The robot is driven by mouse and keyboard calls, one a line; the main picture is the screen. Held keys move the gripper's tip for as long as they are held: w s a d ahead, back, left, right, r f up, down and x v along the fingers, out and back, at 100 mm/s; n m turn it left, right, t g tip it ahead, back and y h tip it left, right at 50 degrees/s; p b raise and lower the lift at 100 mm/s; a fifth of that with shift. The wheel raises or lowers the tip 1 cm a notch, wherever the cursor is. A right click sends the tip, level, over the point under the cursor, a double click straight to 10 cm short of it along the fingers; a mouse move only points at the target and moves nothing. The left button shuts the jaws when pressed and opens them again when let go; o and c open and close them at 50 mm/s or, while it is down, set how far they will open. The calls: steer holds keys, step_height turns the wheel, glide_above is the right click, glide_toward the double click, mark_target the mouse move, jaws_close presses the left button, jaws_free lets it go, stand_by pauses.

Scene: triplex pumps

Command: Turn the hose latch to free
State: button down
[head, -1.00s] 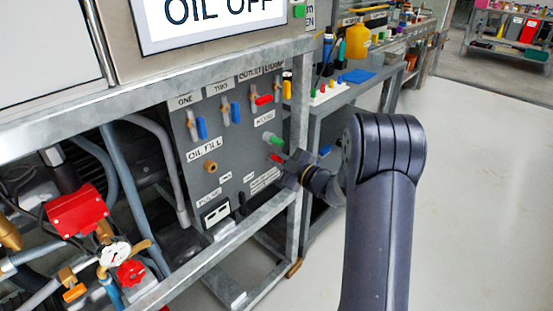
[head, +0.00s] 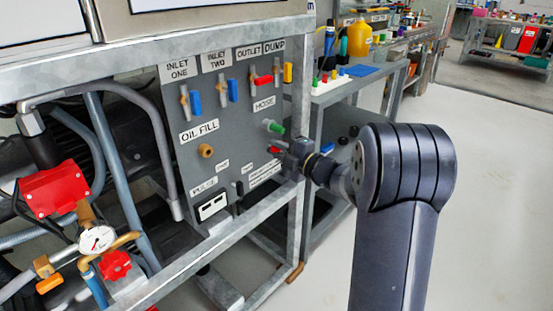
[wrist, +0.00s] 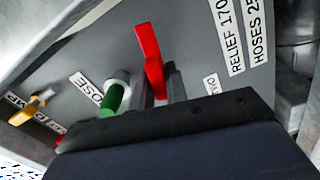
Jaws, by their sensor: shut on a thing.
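The hose latch is a small red lever (head: 274,149) low on the right of the grey panel (head: 232,130), beside a green-ended fitting (head: 275,127) under the HOSE label. In the wrist view the red lever (wrist: 150,58) stands up with a slight lean, and the green fitting (wrist: 113,97) is just left of it. My gripper (head: 290,157) reaches the panel from the right. Its grey fingers (wrist: 166,83) are shut around the lower part of the red lever. My gripper's dark body hides the lever's base in the wrist view.
Blue inlet handles (head: 195,103), a red outlet handle (head: 263,80) and a yellow dump handle (head: 288,72) sit higher on the panel. A metal frame post (head: 303,90) stands close by my gripper. Open floor (head: 490,200) lies to the right.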

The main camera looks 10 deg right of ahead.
steer(key=shift+f+n+b, duration=0.15)
steer(key=shift+n+b, duration=0.95)
steer(key=c, duration=1.4)
jaws_free()
steer(key=shift+c, duration=0.2)
steer(key=shift+s+d, duration=0.1)
steer(key=p+v, duration=0.2)
steer(key=v, duration=0.8)
steer(key=shift+s+d+p, duration=0.15)
steer(key=shift+s+p, duration=0.1)
steer(key=shift+p, duration=0.1)
